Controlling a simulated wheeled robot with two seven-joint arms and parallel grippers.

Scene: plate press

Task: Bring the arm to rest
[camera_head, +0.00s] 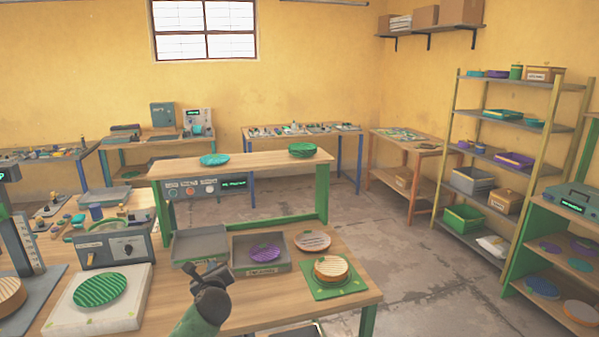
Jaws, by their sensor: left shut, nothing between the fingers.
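My left gripper (206,274) is shut and empty. It is raised in front of the workbench (236,312), with my green arm reaching up from the bottom edge. Behind it on the bench are a grey tray (200,246) and a second tray (284,267) with a purple plate (265,254) in it. A green ribbed plate (100,291) lies on a white block to the left, apart from the gripper. My right gripper does not show.
A tan ribbed disc (331,268) sits on a green mat (347,290) at the right. A grey control box (117,248) stands at the left. A raised shelf (255,163) spans the back. A metal rack (507,140) stands at the right; the floor (400,260) between is clear.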

